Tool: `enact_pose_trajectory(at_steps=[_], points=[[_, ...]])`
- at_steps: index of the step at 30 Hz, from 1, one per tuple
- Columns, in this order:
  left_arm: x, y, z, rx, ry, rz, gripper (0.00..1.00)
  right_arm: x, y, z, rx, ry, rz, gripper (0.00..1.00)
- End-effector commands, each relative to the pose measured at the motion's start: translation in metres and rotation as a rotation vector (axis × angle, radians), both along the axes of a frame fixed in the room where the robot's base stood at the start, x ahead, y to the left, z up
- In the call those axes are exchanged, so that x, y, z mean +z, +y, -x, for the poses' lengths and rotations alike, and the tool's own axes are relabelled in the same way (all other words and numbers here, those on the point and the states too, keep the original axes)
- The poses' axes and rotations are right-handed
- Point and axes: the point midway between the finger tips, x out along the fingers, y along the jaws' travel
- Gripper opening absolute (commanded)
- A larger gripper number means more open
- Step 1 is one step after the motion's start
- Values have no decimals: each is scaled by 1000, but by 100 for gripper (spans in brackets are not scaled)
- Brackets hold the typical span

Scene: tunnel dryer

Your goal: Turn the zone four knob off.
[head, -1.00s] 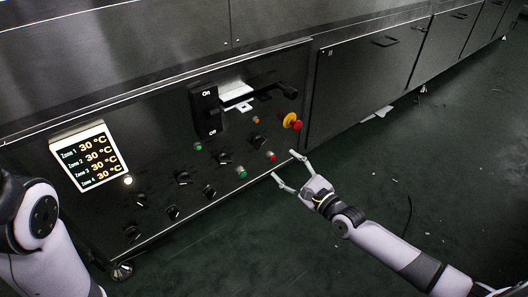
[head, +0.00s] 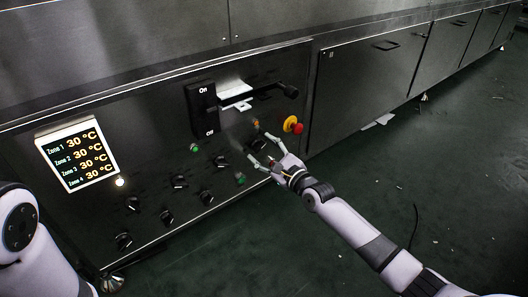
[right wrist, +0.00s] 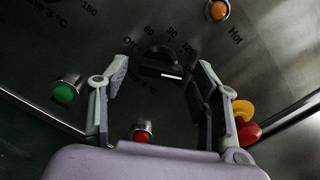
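The zone four knob (right wrist: 160,62) is black and round with a white pointer line, in the middle of the right wrist view. Its line points to the right, away from the "Off" mark at its upper left. My right gripper (right wrist: 162,75) is open, with one finger on each side of the knob and visible gaps to it. In the head view my right gripper (head: 256,146) is at the panel's right part, its fingers around the same knob (head: 259,144). Whether the fingertips reach the knob's depth is unclear. My left gripper is out of view; only my left arm shows.
A green button (right wrist: 67,90), red button (right wrist: 142,132), orange lamp (right wrist: 217,10) and yellow-red emergency stop (right wrist: 245,122) surround the knob. The On/Off lever switch (head: 202,110) is up and left. The display (head: 78,154) reads 30 °C for the zones. Other knobs (head: 166,217) lie left.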

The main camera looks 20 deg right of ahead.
Motion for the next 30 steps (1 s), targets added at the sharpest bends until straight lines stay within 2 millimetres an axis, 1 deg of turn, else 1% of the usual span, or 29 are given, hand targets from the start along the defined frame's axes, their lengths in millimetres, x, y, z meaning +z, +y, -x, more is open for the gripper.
enact_pose_trajectory(at_steps=[1,2,20,21,30], points=[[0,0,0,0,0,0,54,0,0,0,0,0,0,53],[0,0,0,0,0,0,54,0,0,0,0,0,0,51],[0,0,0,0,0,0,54,0,0,0,0,0,0,11],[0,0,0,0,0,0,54,0,0,0,0,0,0,9],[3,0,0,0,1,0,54,0,0,0,0,-13,41,9]])
